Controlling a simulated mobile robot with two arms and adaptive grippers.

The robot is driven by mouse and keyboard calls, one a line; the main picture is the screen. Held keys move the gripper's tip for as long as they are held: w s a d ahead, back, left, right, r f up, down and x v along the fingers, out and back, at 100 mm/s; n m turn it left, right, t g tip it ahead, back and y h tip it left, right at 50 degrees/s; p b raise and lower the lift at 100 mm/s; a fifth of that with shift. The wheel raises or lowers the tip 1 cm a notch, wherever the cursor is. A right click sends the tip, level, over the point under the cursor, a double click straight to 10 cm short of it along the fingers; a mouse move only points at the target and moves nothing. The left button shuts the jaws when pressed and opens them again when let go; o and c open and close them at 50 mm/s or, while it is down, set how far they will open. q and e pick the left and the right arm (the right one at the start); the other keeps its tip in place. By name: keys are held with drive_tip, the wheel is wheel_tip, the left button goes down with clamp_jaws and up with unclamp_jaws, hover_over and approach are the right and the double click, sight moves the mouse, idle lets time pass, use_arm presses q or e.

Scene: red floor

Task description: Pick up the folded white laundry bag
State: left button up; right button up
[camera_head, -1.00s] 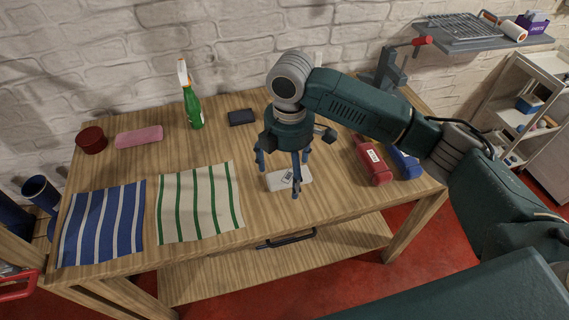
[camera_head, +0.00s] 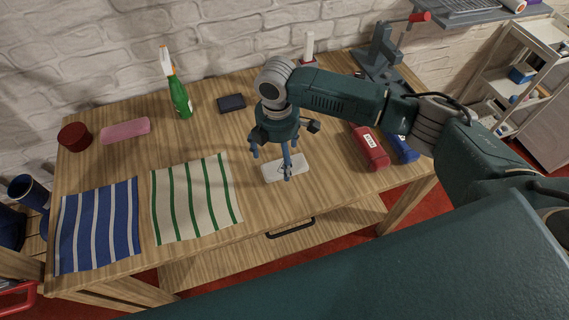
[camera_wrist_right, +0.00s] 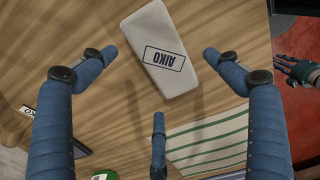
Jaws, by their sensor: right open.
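The folded white laundry bag (camera_head: 291,166) lies flat on the wooden table, partly behind my right gripper's fingers in the head view. In the right wrist view the bag (camera_wrist_right: 158,50) shows a boxed "AIKO" label. My right gripper (camera_head: 276,160) points down over the table at the bag. Its blue fingers are spread open and empty, and they also show in the wrist view (camera_wrist_right: 155,85). The bag lies beyond the gap between the fingers there; I cannot tell the exact height above it.
A green-striped cloth (camera_head: 195,199) and a blue-striped cloth (camera_head: 97,226) lie left of the bag. A red bundle (camera_head: 370,149) and a blue one (camera_head: 402,148) lie right.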

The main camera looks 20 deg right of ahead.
wheel_tip(320, 180, down, 2)
drive_tip(key=shift+f, duration=0.25)
drive_tip(key=shift+c, duration=1.3)
use_arm(q)
drive_tip(key=shift+w+d+r, duration=0.1)
drive_tip(key=shift+w+r, duration=0.4)
drive_tip(key=shift+w, duration=0.15)
use_arm(e)
drive_tip(key=c, duration=1)
